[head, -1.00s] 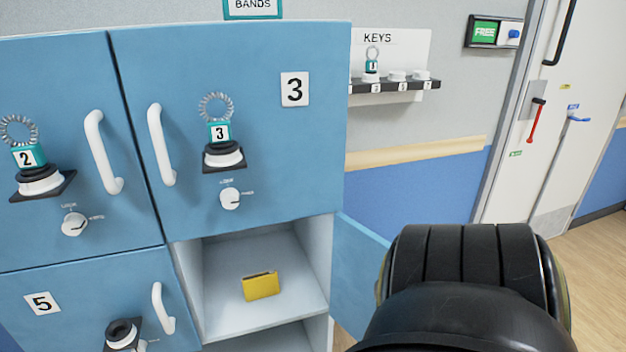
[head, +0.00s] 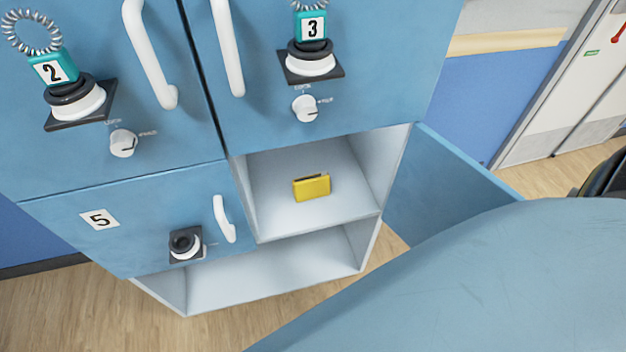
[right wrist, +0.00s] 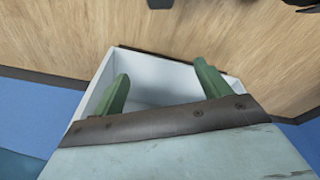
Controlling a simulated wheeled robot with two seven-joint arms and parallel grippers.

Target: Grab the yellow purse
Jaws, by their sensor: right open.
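The yellow purse (head: 311,187) stands on the white floor of an open compartment (head: 276,222) under door 3, in the head view. It is small and boxy, and nothing covers it there. My right gripper (right wrist: 163,82) shows in the right wrist view with its two green fingers spread apart and nothing between them. A white-walled box opening (right wrist: 176,78) lies beyond the fingers. The purse cannot be seen in the right wrist view. In the head view the right gripper's fingers are not visible. My left gripper is in no view.
An open blue door (head: 440,190) stands to the right of the compartment. Closed door 5 (head: 130,215) is at its left, and door 3 (head: 375,70) is above, with a white handle (head: 228,45). An empty white shelf space (head: 280,270) lies below. Wooden floor surrounds the cabinet.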

